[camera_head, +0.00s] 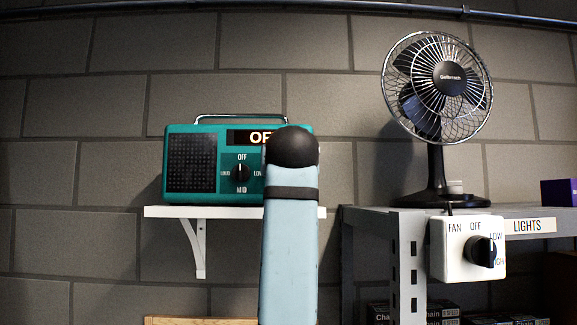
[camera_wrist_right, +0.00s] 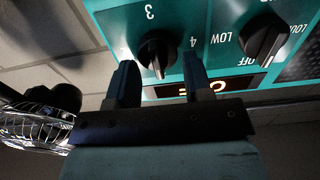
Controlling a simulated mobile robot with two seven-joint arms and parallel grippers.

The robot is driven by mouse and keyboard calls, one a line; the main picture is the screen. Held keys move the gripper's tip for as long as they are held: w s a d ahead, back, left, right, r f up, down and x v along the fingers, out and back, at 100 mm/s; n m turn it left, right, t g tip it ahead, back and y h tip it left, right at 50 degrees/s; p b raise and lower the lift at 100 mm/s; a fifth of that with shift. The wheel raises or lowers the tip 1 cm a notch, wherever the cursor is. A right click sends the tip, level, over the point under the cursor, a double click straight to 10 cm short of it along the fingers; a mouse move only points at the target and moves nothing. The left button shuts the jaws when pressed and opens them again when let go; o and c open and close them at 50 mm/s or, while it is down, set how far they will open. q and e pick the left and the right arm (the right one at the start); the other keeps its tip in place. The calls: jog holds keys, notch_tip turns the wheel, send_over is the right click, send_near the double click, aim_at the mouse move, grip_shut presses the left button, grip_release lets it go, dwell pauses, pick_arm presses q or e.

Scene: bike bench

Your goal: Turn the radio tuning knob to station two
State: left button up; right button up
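The teal radio (camera_head: 190,165) stands on a white wall shelf (camera_head: 170,212), its right part hidden behind my light-blue arm. The tuning knob (camera_wrist_right: 157,52) is black and shows in the right wrist view, where the radio face is upside down. Its white pointer line points down in the picture, toward the display (camera_wrist_right: 205,86). My right gripper (camera_wrist_right: 159,66) is open, one finger on each side of the knob, with visible gaps. My left gripper is not in view.
The radio's volume knob (camera_head: 240,172) points up at OFF, close left of my arm. At the right, a desk fan (camera_head: 437,110) stands on a grey metal shelf (camera_head: 375,215), with a white fan switch box (camera_head: 452,262) in front.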

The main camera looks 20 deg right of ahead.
jog(key=c, duration=0.5)
jog(key=shift+m, duration=0.3)
jog(key=m, duration=0.5)
jog(key=m+p, duration=0.1)
jog(key=m, duration=0.4)
jog(key=d+f+m, duration=0.1)
jog(key=m, duration=0.4)
jog(key=shift+s+d+m, duration=0.1)
jog(key=shift+s+m, duration=0.1)
jog(key=shift+m, duration=0.2)
